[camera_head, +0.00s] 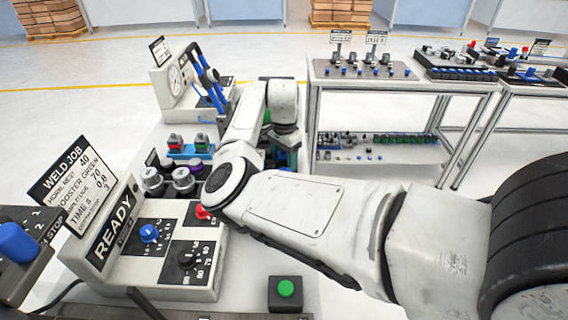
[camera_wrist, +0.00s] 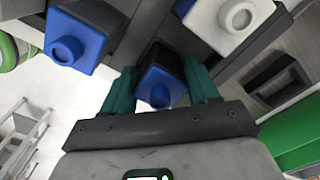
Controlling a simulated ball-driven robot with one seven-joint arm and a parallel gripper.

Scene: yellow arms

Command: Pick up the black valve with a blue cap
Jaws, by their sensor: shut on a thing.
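The black valve with a blue cap (camera_wrist: 157,89) is between the two teal fingers of my gripper (camera_wrist: 160,78) in the wrist view. Its body is dark and its blue cap faces the camera. The fingers are shut on its sides. In the head view my own arm hides most of the gripper and the valve. I cannot tell whether the valve is clear of what is beneath it.
In the wrist view, a blue-faced block (camera_wrist: 78,40) sits close at left and a white-capped block (camera_wrist: 232,18) close at upper right. An empty dark square socket (camera_wrist: 277,80) is at right. In the head view, a rack table (camera_head: 400,88) stands right of my arm.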

